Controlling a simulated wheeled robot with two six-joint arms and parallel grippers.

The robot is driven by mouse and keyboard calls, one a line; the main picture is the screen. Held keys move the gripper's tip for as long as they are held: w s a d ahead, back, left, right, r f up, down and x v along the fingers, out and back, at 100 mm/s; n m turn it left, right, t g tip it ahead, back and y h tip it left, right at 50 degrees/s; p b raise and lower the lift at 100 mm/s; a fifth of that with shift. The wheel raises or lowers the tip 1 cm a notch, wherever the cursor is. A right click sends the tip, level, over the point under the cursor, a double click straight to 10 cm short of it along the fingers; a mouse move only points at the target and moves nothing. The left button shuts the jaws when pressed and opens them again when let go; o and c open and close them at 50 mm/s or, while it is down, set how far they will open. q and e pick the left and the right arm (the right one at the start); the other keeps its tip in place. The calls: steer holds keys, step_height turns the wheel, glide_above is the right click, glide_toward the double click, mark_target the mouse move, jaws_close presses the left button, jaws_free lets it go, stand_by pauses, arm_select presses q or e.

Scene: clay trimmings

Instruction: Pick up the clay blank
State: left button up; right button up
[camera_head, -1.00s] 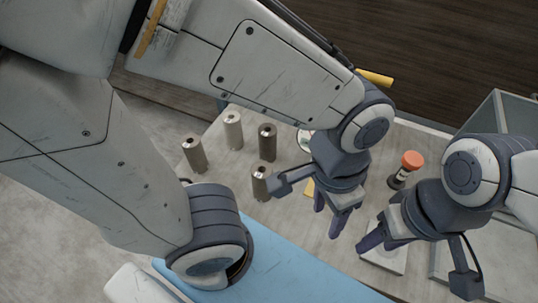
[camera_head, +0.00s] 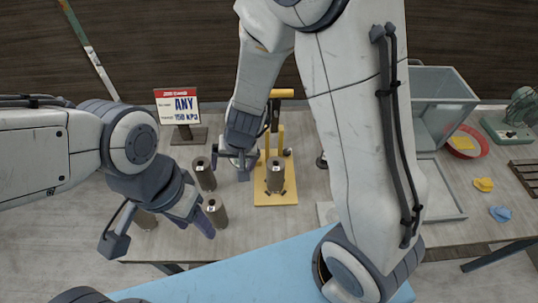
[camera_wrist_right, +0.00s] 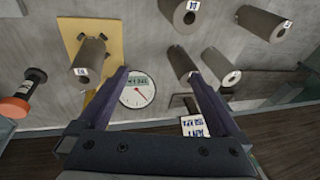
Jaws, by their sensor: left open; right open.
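Several grey-brown clay cylinders with a hole in the top and small white tags show; I cannot tell which is the named blank. In the head view one cylinder (camera_head: 275,178) stands on a yellow-based stand, another (camera_head: 204,176) stands left of it, another (camera_head: 216,214) is beside my left gripper (camera_head: 193,222), and one (camera_head: 146,219) is partly hidden by it. My left gripper is open and empty. My right gripper (camera_head: 240,172) is open, between the stand and the left cylinder. In the right wrist view, its fingers (camera_wrist_right: 157,75) hold nothing; a round gauge (camera_wrist_right: 138,92) shows between them.
A grey bin (camera_head: 445,95), a red dish (camera_head: 468,143) and a small fan (camera_head: 520,110) are at the right.

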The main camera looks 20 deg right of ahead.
mark_target(275, 165)
steer(key=d+f+m+h, duration=0.1)
steer(key=d, duration=0.3)
steer(key=w+d+f+m+h+p, duration=0.1)
steer(key=d+f+m, duration=0.1)
steer(key=d, duration=0.1)
steer(key=w+d+f+m+h+p, duration=0.1)
steer(key=d+f+h, duration=0.1)
steer(key=d, duration=0.2)
steer(key=shift+w+d+f+m, duration=0.2)
steer(key=shift+w+d+m, duration=0.05)
steer(key=shift+d+m, duration=0.15)
steer(key=b+x, duration=0.2)
steer(key=x, duration=0.3)
steer(key=shift+s+d, duration=0.1)
steer(key=shift+d, duration=0.05)
steer(key=shift+b+x, duration=0.95)
steer(key=shift+x, duration=1.8)
arm_select(q)
steer(key=shift+f, duration=0.3)
arm_select(e)
steer(key=shift+d, duration=0.1)
jaws_close()
